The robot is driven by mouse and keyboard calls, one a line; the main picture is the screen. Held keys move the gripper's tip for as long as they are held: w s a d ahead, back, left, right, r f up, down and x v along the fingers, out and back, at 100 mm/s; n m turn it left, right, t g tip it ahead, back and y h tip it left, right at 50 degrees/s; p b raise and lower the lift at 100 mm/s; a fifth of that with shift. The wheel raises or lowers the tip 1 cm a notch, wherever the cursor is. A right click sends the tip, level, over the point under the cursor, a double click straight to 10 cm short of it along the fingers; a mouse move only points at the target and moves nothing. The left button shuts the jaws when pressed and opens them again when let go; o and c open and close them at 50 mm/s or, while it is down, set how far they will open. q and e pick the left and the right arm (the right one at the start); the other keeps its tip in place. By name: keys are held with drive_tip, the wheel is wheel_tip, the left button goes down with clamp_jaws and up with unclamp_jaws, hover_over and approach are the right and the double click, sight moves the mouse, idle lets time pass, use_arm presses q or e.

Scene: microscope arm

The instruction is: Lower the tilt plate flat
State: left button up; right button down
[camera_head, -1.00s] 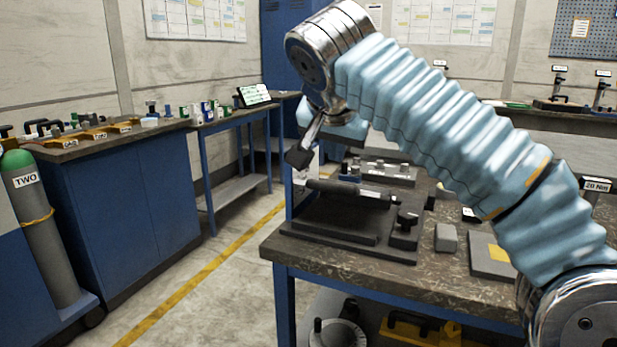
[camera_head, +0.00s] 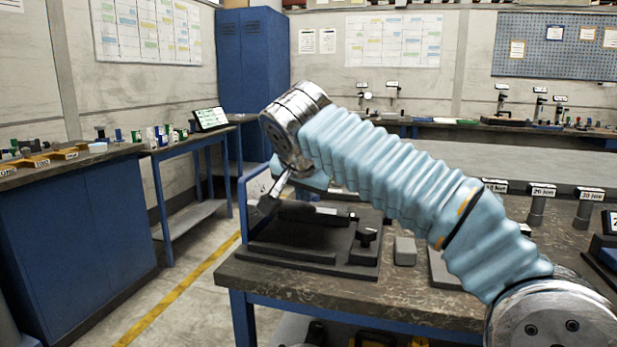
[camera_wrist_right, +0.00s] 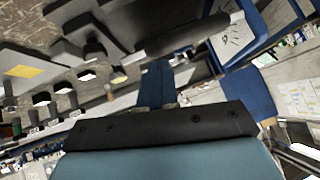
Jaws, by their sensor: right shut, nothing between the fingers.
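The tilt-plate device stands on the workbench near its left front corner in the head view. It has a dark flat base (camera_head: 345,268), a dark plate (camera_head: 290,236) above it and a black round bar (camera_head: 310,213) across the back. How far the plate is tilted is hard to tell. A black knob (camera_head: 366,237) stands at its right. My right gripper (camera_head: 262,213) is shut and empty, pointing down at the device's left end, beside the bar; I cannot tell whether it touches. The bar (camera_wrist_right: 187,38) also shows in the right wrist view. My left gripper is out of view.
A blue upright frame (camera_head: 243,212) stands at the device's left edge. A grey block (camera_head: 405,251) sits right of the device. Labelled posts (camera_head: 538,207) stand farther right on the bench. My right arm passes over the bench. Open floor lies to the left.

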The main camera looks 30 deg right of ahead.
drive_tip(key=shift+f, duration=0.25)
drive_tip(key=s+a+f+t+h+b, duration=0.1)
drive_tip(key=f+b, duration=0.5)
drive_tip(key=b, duration=0.3)
drive_tip(key=s+a+f+t+h+b, duration=0.1)
drive_tip(key=a+f+t+h+b, duration=0.1)
drive_tip(key=f+b, duration=0.4)
drive_tip(key=b, duration=0.4)
drive_tip(key=shift+s+f, duration=0.25)
drive_tip(key=shift+f, duration=0.05)
